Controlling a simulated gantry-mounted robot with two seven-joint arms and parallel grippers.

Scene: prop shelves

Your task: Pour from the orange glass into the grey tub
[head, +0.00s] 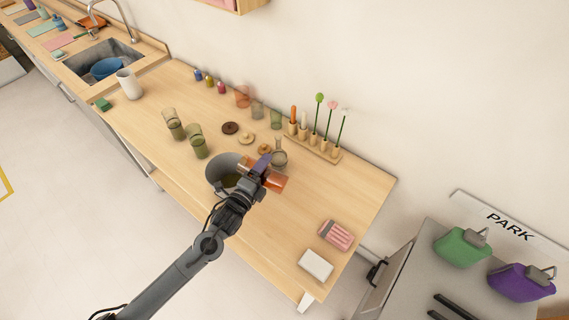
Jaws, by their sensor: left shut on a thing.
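My left gripper (262,168) is shut on the orange glass (277,182). The glass is tipped well over, close to lying on its side, with orange showing on both sides of the jaws. The grey tub (216,168) stands on the wooden table just left of and below the gripper. My gripper and wrist hide the tub's right part. The glass's left end is near the tub's upper right rim; I cannot tell whether it is over the opening. No stream is visible. My right gripper is not in view.
Two greenish glasses (197,142) stand left of the tub. A glass flask (279,153), round lids (230,128) and a wooden rack (316,143) with stems stand behind. A pink box (337,235) and white block (315,264) lie front right. The table's middle right is clear.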

